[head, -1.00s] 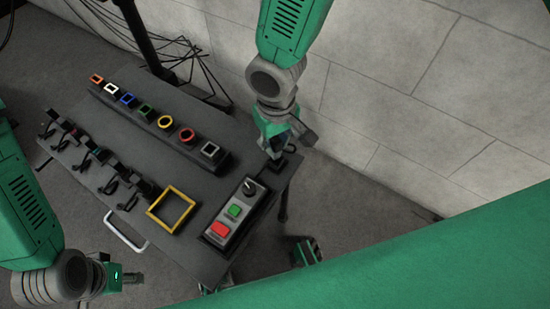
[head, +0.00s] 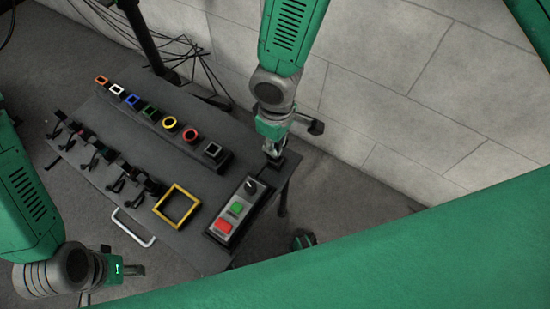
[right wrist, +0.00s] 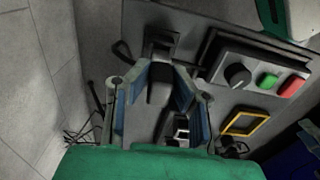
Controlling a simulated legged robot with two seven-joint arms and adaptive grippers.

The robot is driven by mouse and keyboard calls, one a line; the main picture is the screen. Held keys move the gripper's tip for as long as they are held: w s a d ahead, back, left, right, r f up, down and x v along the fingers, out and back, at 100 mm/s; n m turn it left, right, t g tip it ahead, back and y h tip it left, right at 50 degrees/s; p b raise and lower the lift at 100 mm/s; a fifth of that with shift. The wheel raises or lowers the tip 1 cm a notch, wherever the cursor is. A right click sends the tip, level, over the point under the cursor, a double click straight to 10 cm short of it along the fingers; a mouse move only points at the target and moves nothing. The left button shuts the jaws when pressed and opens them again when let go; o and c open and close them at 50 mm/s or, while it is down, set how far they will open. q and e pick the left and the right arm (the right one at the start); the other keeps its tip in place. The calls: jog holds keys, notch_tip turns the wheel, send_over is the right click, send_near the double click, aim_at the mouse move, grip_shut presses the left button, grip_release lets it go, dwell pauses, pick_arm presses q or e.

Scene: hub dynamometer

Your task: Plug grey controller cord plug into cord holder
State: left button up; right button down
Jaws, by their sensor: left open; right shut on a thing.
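My right gripper (head: 272,153) reaches down to the far right corner of the dark table. In the right wrist view its two fingers (right wrist: 160,88) are closed on a dark grey plug (right wrist: 159,84). The plug points at a black block (right wrist: 160,42) at the table corner, which looks like the cord holder. I cannot tell whether the plug is inside the block or just in front of it. The block also shows in the head view (head: 285,163). The controller box (head: 237,210) with a dark knob, green button and red button lies beside it. My left gripper (head: 135,270) is open and empty, off the table's near side.
A row of colour-framed sockets (head: 171,123) runs along the table's back. Several dark plugs with cords (head: 117,172) lie along the left side. A yellow square frame (head: 177,206) and a white handle (head: 133,229) are near the front. A wall (head: 390,90) stands behind.

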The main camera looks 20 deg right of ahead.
jog(key=shift+f, duration=0.15)
dwell(0.4)
jog(key=shift+f+b, duration=0.65)
jog(key=shift+f, duration=0.65)
jog(key=c, duration=1.3)
grip_release()
jog(key=shift+c, duration=0.2)
notch_tip(320, 180, up, 12)
jog(key=shift+f, duration=0.1)
